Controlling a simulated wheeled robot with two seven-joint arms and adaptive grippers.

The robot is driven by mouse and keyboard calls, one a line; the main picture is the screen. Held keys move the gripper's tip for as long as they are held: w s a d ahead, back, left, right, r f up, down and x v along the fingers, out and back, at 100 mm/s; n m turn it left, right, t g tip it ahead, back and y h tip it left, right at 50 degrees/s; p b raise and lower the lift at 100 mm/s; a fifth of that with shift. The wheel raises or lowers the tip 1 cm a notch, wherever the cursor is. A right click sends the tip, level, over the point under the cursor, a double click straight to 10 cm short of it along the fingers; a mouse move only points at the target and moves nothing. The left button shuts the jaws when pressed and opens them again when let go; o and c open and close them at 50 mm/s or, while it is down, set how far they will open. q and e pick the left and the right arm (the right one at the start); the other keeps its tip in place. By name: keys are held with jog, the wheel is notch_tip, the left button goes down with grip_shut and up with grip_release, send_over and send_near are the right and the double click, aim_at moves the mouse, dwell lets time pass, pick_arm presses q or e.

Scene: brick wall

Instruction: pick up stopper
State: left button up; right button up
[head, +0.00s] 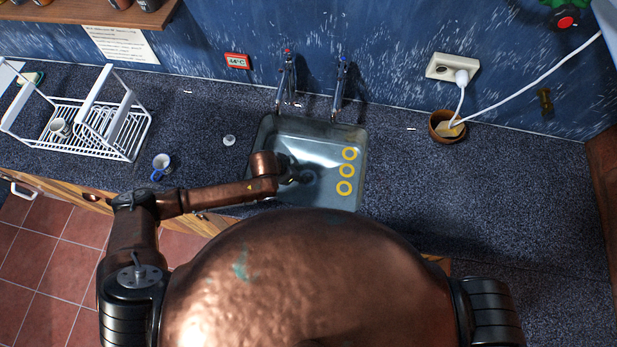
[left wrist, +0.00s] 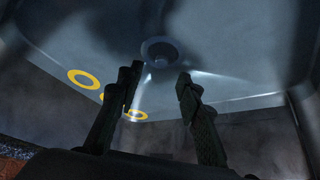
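A small pale round piece that looks like the stopper (head: 229,140) lies on the dark counter, just left of the sink (head: 270,128). My left gripper (head: 307,176) is down inside the sink basin, to the right of that piece and well apart from it. In the left wrist view, the two fingers of my left gripper (left wrist: 158,82) stand apart with nothing between them. Beyond them is the round dark drain (left wrist: 160,51) in the basin floor. I cannot tell whether anything sits in it. My right gripper is not in view.
Yellow rings (head: 347,170) mark the sink's right side. Two taps (head: 338,90) stand behind it. A blue-white mug (head: 161,166) and a white dish rack (head: 100,125) are at left. A brown pot (head: 446,127) with a cable is at right; the right counter is mostly clear.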

aim_at(308, 175)
pick_arm(q)
jog(key=x, duration=0.4)
jog(key=shift+f, duration=0.4)
jog(key=shift+a, duration=0.1)
jog(key=shift+c, duration=0.6)
grip_shut()
